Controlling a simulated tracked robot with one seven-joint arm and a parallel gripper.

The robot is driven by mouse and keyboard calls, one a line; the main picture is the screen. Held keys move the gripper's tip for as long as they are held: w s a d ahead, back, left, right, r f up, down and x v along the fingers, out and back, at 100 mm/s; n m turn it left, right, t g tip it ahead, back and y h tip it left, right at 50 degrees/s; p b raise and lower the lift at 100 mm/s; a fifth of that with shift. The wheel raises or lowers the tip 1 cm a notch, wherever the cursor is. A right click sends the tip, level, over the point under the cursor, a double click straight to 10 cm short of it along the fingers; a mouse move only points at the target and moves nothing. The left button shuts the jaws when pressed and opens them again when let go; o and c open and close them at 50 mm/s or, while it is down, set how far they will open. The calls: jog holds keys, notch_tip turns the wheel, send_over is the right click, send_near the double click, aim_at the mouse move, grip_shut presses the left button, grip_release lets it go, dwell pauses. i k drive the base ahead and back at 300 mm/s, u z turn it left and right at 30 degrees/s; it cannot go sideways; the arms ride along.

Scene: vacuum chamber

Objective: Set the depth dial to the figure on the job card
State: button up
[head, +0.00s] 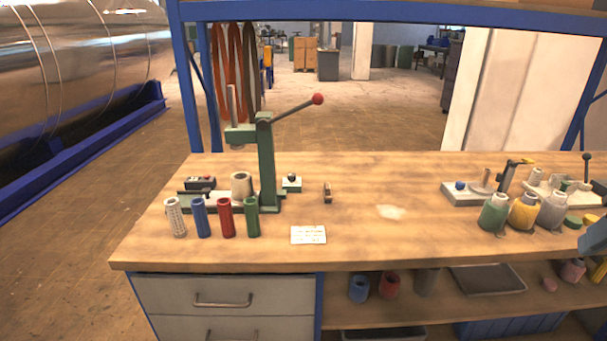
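The job card (308,235), a small white card with rows of print too small to read, lies flat near the bench's front edge. A green arbor press (267,165) with a red-knobbed lever stands behind it to the left. I cannot tell for sure which part is the depth dial. A small pale green block with a dark round knob (291,183) sits just right of the press column, and a dark box with a red spot (200,183) sits left of it. No figure or pointer is legible on either.
White, blue, red and green sleeves (226,218) stand before the press. A small brown piece (327,193) and a pale patch (390,212) lie mid-bench. Fixtures (475,192) and coloured bottles (523,212) crowd the right. The wooden bench top (400,175) is otherwise clear in the middle.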

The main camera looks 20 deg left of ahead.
aim_at(291, 177)
jog(key=u, duration=0.1)
jog(key=k, duration=1.05)
jog(key=u, duration=0.7)
jog(key=i, duration=1)
